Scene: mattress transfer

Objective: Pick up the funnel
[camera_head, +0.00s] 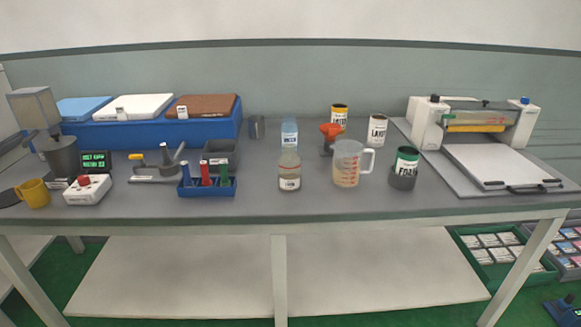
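An orange-red funnel (330,130) sits upright near the back middle of the grey table, in what looks like a small dark holder (327,147). It stands just left of and behind a clear measuring jug (347,164), and right of a clear bottle (289,170). The lower part of the funnel is hard to make out. Neither of my grippers is in the picture.
The grey table (262,207) has free room along its front middle. A yellow-topped can (339,114), a white can (377,129) and a FOAM can (406,162) stand around the jug. A roller machine (500,165) fills the right end; a blue rack (207,190) stands left.

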